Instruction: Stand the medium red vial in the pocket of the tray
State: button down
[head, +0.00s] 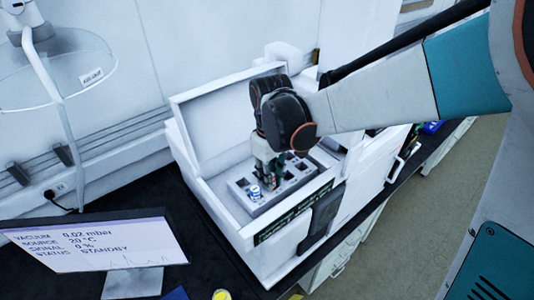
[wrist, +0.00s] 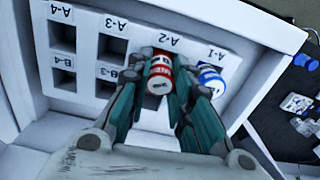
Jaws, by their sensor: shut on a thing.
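The red vial (wrist: 159,78), with white bands, sits between the two teal fingers of my gripper (wrist: 163,70) in the wrist view. My gripper is shut on it. The vial is below the A-2 label of the grey tray (wrist: 85,44); its lower end is hidden, so I cannot tell whether it is in the pocket or above it. In the head view my gripper (head: 264,168) points down over the tray (head: 236,187), and the red vial is mostly hidden behind the fingers.
A blue-and-white vial (wrist: 212,84) stands by the A-1 label, close beside my right finger; it also shows in the head view (head: 254,193). Pockets under A-3 and A-4 look empty. The white box's raised walls (head: 212,105) surround the tray. A monitor (head: 95,245) stands front left.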

jog(key=c, duration=1)
grip_release()
jog(key=shift+w, duration=0.1)
jog(key=shift+o, duration=0.2)
jog(key=shift+r, duration=0.15)
jog(key=shift+r+p, duration=2.2)
jog(key=shift+r, duration=1.2)
